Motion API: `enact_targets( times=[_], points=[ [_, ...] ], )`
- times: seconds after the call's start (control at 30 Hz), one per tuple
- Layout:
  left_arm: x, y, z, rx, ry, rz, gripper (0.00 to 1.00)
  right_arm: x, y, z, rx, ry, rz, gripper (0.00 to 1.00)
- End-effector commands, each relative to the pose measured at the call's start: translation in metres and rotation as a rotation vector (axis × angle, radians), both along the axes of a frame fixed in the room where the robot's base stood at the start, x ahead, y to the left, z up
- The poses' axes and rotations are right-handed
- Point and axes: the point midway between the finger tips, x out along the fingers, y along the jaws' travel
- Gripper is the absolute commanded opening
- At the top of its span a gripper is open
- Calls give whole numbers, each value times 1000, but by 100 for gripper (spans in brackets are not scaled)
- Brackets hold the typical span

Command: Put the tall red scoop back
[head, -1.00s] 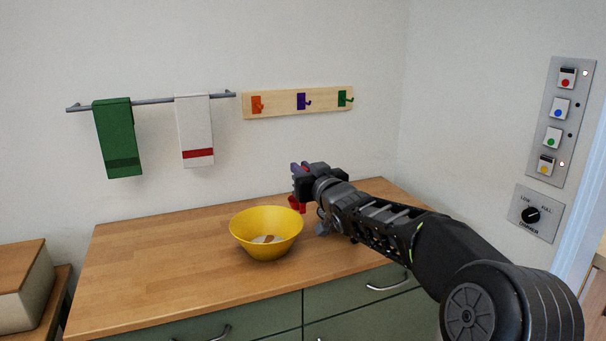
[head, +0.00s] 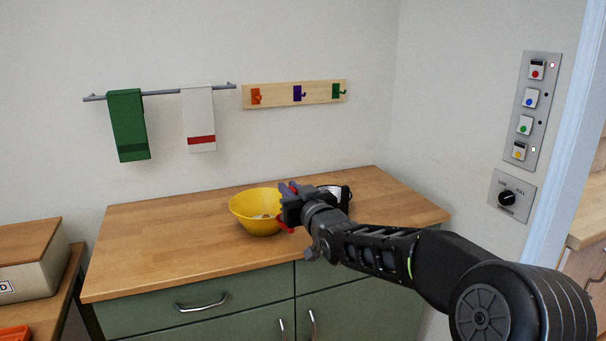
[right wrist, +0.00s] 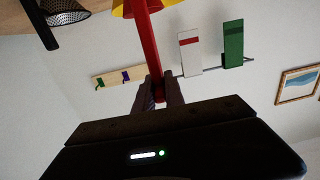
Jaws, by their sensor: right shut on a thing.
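My right gripper (head: 287,198) is shut on the red scoop (head: 286,223), which hangs below the fingers beside the right rim of the yellow bowl (head: 252,212). In the right wrist view the scoop's long red handle (right wrist: 147,50) runs up from between the fingers (right wrist: 157,95) toward the yellow bowl (right wrist: 125,5). Whether scoop and bowl touch, I cannot tell. A wooden hook rail (head: 275,98) on the wall carries an orange hook (head: 256,97), a purple hook (head: 298,93) and a green hook (head: 337,91), all empty. My left gripper is not in view.
A dark mesh strainer (right wrist: 65,8) lies on the counter, partly hidden behind my gripper in the head view. Green (head: 128,124) and white towels (head: 199,118) hang on a rail left of the hooks. The counter (head: 160,235) is clear on the left.

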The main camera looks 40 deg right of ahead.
Motion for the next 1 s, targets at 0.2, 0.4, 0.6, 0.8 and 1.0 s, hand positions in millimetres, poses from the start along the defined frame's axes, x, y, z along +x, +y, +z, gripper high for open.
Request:
enact_targets(
  times=[0.2,0.4,0.6,0.8,1.0],
  points=[
    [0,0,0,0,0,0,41,2,56,-51,3,10,55,0],
    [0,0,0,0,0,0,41,5,141,-125,4,18,138,0],
    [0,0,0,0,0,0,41,8,241,-210,2,19,234,0],
    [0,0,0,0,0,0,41,11,290,-250,0,7,278,0],
    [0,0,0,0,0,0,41,12,295,-253,0,1,281,0]
  ],
)
